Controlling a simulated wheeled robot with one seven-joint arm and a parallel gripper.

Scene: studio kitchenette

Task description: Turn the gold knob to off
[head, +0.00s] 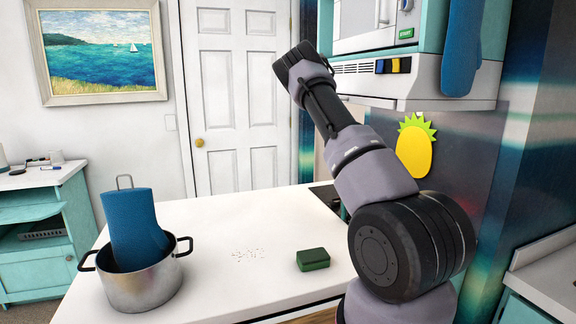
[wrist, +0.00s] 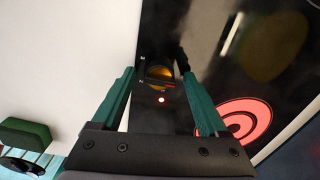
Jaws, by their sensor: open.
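The gold knob (wrist: 158,73) sits on the black cooktop (wrist: 205,35) in the wrist view, near the edge beside the white counter. My gripper (wrist: 158,82) is open, with one teal finger on each side of the knob in the picture. I cannot tell whether the fingers touch the knob or are still above it. A thin reddish mark shows on the knob's near side; its exact setting is unclear. The head view hides the knob and the gripper behind my arm.
A burner (wrist: 240,118) glows red right of the gripper. A green block (head: 313,259) lies on the white counter (head: 220,215). A steel pot (head: 140,285) holding a blue mitt (head: 135,230) stands at left. The range hood (head: 400,80) hangs above right.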

